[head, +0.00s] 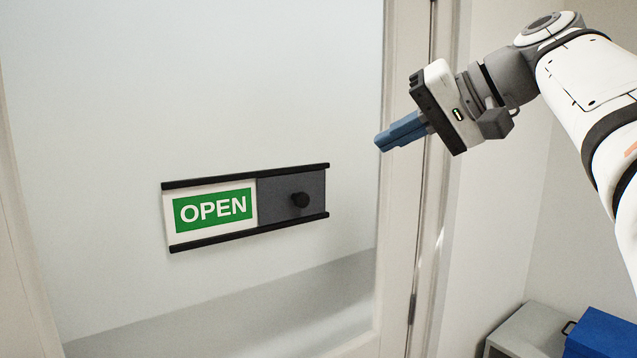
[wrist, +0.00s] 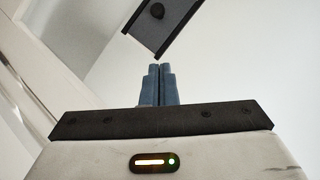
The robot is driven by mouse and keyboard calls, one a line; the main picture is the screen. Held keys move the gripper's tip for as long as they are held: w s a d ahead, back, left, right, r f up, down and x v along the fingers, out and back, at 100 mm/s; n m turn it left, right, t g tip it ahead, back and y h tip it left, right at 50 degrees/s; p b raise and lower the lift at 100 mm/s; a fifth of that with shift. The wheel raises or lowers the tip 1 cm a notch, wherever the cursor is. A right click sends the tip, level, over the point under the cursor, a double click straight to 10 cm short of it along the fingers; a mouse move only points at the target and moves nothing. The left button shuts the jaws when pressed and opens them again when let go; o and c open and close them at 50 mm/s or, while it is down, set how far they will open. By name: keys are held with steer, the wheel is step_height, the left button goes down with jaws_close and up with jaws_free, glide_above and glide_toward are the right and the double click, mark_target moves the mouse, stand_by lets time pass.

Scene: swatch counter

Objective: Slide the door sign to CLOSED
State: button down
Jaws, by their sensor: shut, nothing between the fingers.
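The door sign (head: 213,210) is mounted on the door's pale panel and shows OPEN in white on green at its left half. A dark grey slider (head: 278,190) with a round black knob (head: 299,199) covers its right half, between two black rails. My gripper (head: 379,146) is shut and empty, up and to the right of the sign, apart from it. In the wrist view the blue fingers (wrist: 158,70) are together, and the slider's knob (wrist: 157,11) and the sign's dark end show beyond them at the top.
The door's frame edge (head: 403,180) runs upright to the right of the sign, behind my gripper. A blue box (head: 605,335) and a grey case (head: 530,335) stand at the lower right. The space in front of the sign is clear.

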mark_target(324, 185)
steer(key=x, duration=0.4)
steer(key=s+f+p+x, duration=0.1)
steer(key=x, duration=0.3)
steer(key=s+x, duration=0.1)
steer(key=x, duration=0.3)
steer(key=shift+a+f, duration=0.4)
steer(key=shift+a, duration=0.05)
steer(key=shift+s, duration=0.1)
